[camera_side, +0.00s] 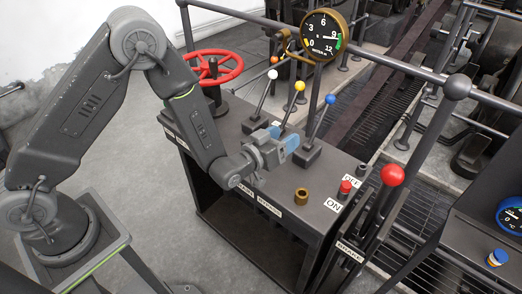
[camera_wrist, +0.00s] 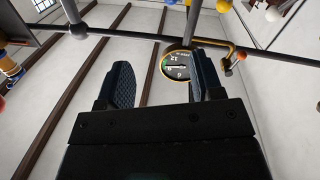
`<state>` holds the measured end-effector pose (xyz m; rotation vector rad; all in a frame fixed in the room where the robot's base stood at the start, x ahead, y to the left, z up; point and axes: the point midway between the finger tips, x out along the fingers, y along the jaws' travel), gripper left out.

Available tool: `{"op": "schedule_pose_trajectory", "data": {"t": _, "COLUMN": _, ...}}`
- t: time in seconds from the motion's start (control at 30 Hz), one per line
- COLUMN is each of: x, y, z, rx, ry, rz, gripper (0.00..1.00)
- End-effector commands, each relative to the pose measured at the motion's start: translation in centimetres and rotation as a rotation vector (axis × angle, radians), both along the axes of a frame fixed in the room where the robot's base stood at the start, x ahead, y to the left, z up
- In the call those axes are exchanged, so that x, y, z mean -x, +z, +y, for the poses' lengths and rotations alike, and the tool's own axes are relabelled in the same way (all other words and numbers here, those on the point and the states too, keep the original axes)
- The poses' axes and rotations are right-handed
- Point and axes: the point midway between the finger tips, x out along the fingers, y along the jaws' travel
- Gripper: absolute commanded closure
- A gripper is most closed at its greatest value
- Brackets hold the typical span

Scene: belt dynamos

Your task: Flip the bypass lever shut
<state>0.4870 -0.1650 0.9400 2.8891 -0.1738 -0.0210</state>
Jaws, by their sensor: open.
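A row of levers stands on the dark console: one with a white knob (camera_side: 272,74), one with a yellow knob (camera_side: 299,85) and one with a blue knob (camera_side: 330,98). A label on the console's front edge seems to read BYPASS (camera_side: 269,211), but I cannot tell for sure which lever it belongs to. The levers lean up and to the right in the side view. My gripper (camera_side: 289,138) is low over the console, by the bases of the yellow and blue levers, partly hiding them. In the wrist view my gripper (camera_wrist: 164,65) is open, with no lever between its fingers.
A red handwheel (camera_side: 212,66) stands at the console's left end. A round gauge (camera_side: 325,34) hangs on the rail (camera_side: 400,65) behind. A brass knob (camera_side: 301,196), a red button (camera_side: 345,187) and a red-balled brake lever (camera_side: 391,175) are to the right.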

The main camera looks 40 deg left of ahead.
Motion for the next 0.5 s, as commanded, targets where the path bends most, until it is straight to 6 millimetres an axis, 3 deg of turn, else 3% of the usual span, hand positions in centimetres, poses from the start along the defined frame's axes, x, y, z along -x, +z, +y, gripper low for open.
{"op": "schedule_pose_trajectory", "data": {"t": 0.23, "x": 4.4, "y": 0.0, "z": 0.5, "rx": 0.000, "ry": 0.000, "rz": 0.003, "gripper": 0.40}}
{"op": "schedule_pose_trajectory", "data": {"t": 0.5, "x": 6.8, "y": 0.0, "z": 0.8, "rx": 0.000, "ry": 0.002, "rz": 0.000, "gripper": 0.40}}
